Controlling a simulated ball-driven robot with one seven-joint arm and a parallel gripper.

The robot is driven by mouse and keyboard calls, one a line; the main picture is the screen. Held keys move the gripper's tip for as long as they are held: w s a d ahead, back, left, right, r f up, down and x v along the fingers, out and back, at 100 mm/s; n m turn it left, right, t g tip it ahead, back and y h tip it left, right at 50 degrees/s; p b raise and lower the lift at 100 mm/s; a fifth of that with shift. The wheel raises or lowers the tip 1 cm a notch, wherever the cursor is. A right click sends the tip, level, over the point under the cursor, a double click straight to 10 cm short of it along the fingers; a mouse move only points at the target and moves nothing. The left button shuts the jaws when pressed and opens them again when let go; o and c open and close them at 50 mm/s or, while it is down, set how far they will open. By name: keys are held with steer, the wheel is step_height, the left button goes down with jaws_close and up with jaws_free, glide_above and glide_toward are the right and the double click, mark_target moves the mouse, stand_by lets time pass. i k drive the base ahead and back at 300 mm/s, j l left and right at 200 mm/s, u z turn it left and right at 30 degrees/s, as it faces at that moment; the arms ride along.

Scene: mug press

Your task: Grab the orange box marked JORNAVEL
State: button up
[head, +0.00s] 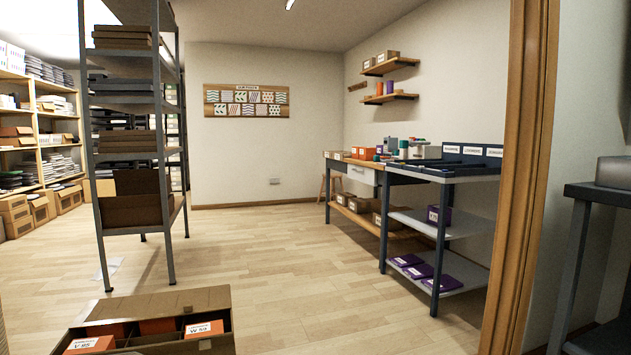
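My gripper is not in view. No label that I can read says JORNAVEL. Orange boxes with white labels sit in an open brown carton (160,304) on the floor at the lower left. One orange box (92,344) seems marked V 95 and another orange box (204,328) seems marked W 59. More orange shows deeper in the carton, partly hidden. A small orange box (363,153) lies on the far workbench against the right wall. Its marking is too small to read.
A grey metal rack (140,140) with brown cartons stands at the left. A dark-legged table (450,172) with labelled trays and purple boxes (455,284) on its lower shelf stands right. A wooden door frame (522,180) is near right. The middle floor (290,265) is clear.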

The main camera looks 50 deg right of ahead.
mark_target(356, 150)
steer(key=z, duration=1.55)
